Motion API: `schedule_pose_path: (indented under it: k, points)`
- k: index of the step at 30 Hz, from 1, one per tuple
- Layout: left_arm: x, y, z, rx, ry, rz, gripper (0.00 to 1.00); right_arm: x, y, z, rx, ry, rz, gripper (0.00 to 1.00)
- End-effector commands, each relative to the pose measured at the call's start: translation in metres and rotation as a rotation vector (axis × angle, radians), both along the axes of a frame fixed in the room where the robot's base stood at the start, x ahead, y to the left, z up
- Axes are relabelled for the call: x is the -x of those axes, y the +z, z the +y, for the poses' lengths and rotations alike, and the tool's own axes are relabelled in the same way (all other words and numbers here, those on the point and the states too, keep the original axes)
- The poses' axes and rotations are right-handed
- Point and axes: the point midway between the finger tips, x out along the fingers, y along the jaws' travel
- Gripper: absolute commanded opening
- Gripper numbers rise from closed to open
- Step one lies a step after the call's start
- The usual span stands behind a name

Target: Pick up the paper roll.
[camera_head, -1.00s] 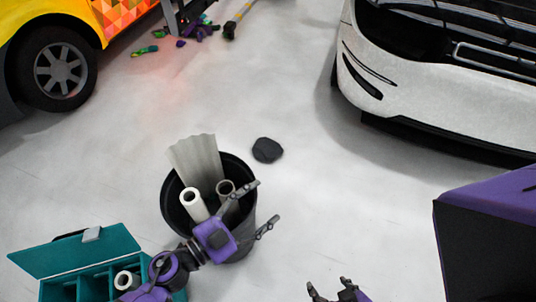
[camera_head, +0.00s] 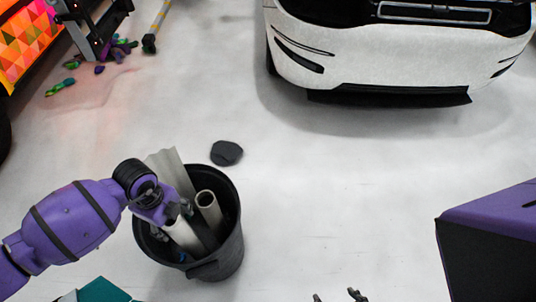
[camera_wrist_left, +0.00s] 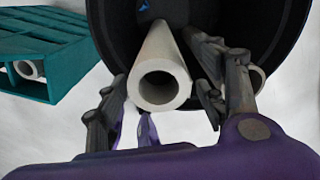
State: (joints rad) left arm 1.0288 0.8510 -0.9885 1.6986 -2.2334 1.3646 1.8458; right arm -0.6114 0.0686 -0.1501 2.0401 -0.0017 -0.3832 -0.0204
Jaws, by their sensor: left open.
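The white paper roll (camera_head: 184,238) leans in a black bin (camera_head: 231,255), partly hidden by my left gripper (camera_head: 176,214). In the left wrist view the roll (camera_wrist_left: 161,82) points its hollow end at the camera. My left gripper (camera_wrist_left: 165,88) is open there, with fingers on either side of the roll; I cannot tell whether they touch it. A second, greyer tube (camera_head: 208,207) stands in the bin to the right, partly behind a finger in the wrist view. Two fingertips of my right gripper (camera_head: 338,296) show apart at the bottom edge, over the floor.
A corrugated pale sheet (camera_head: 166,167) also stands in the bin. A teal box (camera_wrist_left: 45,50) with another white tube (camera_wrist_left: 27,69) is left of the bin. A dark stone-like lump (camera_head: 226,153) lies behind it.

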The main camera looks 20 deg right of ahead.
Motion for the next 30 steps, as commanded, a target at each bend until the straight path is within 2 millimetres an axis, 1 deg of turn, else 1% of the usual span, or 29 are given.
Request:
schedule_pose_path:
  k: [1, 8, 13, 16, 19, 26, 30]
  points:
    - [0.0, -0.005, 0.001, -0.005, 0.001, 0.001, 0.64, -0.004, 0.0, -0.001, 0.002, 0.003, -0.006, 0.65]
    - [0.001, -0.03, 0.002, -0.003, 0.002, 0.002, 0.64, -0.003, -0.003, -0.003, 0.006, 0.006, -0.003, 0.65]
    - [0.003, -0.055, 0.006, -0.003, 0.001, 0.002, 0.64, -0.003, -0.005, -0.002, 0.005, 0.006, -0.002, 0.65]
    - [0.003, -0.069, 0.005, 0.0, 0.0, 0.001, 0.64, -0.001, -0.007, -0.002, 0.004, 0.007, 0.002, 0.65]
    - [0.003, -0.076, 0.005, 0.0, 0.0, 0.001, 0.64, -0.001, -0.008, -0.001, 0.004, 0.007, 0.003, 0.65]
    - [0.003, -0.076, 0.005, 0.001, 0.0, -0.001, 0.64, -0.001, -0.008, -0.001, 0.003, 0.008, 0.002, 0.65]
    - [0.003, -0.076, 0.005, 0.001, 0.0, -0.001, 0.47, -0.002, -0.007, 0.0, 0.002, 0.007, 0.002, 0.65]
